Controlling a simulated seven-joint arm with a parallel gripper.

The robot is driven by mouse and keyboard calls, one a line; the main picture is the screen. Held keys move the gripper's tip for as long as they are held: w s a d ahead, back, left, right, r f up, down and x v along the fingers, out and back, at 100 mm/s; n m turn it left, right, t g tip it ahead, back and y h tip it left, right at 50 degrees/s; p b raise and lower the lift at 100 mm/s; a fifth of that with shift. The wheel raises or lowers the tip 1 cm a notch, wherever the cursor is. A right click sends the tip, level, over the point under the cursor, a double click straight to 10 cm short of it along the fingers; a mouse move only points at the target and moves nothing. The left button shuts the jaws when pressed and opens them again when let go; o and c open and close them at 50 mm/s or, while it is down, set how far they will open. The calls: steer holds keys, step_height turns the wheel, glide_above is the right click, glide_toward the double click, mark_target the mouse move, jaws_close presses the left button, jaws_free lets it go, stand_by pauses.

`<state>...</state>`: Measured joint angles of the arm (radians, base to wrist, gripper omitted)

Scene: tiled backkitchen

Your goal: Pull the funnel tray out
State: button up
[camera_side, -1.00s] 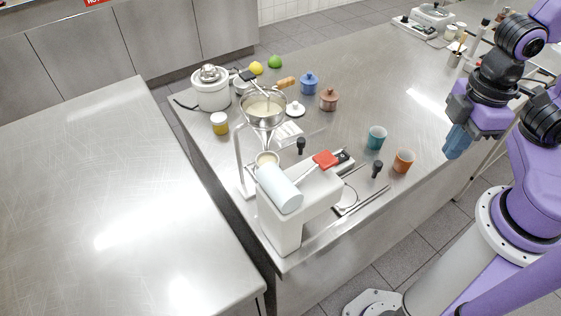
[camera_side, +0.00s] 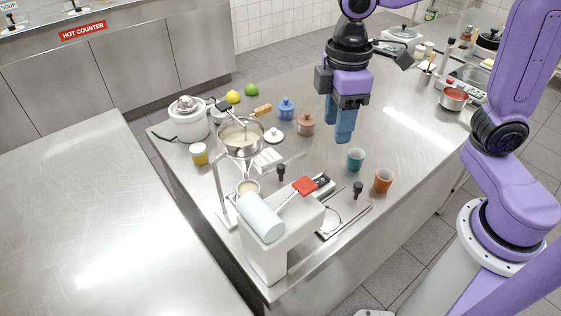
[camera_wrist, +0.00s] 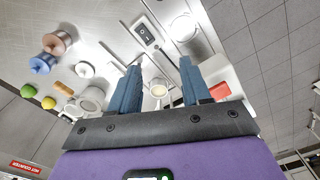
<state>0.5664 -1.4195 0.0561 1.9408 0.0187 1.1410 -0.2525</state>
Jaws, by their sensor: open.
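A metal funnel bowl (camera_side: 240,138) with pale contents hangs on a stand (camera_side: 220,185) in the side view, above a small cream-filled cup (camera_side: 248,188). A flat slide with a black knob (camera_side: 281,172) lies just right of it. A second flat tray (camera_side: 343,222) with a round dish lies front right, near another black knob (camera_side: 357,190). I cannot tell for sure which is the funnel tray. My gripper (camera_side: 338,135) is open and empty, pointing down above the counter, behind the teal cup and apart from both trays. The wrist view shows its spread blue fingers (camera_wrist: 162,66).
A white machine (camera_side: 268,250) with a pale cylinder and red pad (camera_side: 305,186) stands at the front. A teal cup (camera_side: 356,159) and orange cup (camera_side: 383,180) stand right. Blue (camera_side: 286,109) and brown pots (camera_side: 306,125) stand behind.

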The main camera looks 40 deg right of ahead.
steer(key=r, duration=0.2)
glide_above(282, 165)
step_height(282, 165, down, 18)
steer(key=shift+a+r, duration=0.1)
steer(key=shift+r, duration=0.1)
steer(key=shift+c, duration=0.3)
jaws_close()
